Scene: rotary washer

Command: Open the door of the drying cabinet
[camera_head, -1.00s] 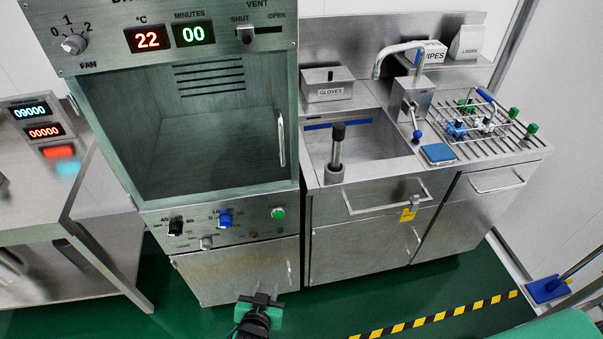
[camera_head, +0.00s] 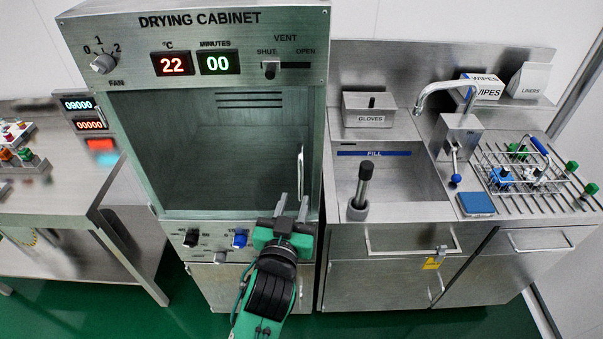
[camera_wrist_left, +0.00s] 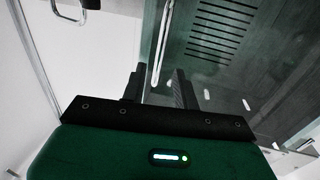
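The drying cabinet (camera_head: 195,45) stands in the middle-left of the head view. Its see-through door (camera_head: 190,155) looks shut, with a slim vertical handle (camera_head: 301,172) at its right edge. My left gripper (camera_head: 292,205) is open just below and in front of the handle, fingers pointing up. In the left wrist view the handle (camera_wrist_left: 161,45) runs between the two open fingers of my left gripper (camera_wrist_left: 158,90). I cannot tell whether either finger touches it. My right gripper is not in view.
Knobs (camera_head: 240,238) sit on the panel below the door, close to my left gripper. A sink (camera_head: 390,185) with a faucet (camera_head: 450,110) is on the right. A steel table (camera_head: 60,180) stands on the left.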

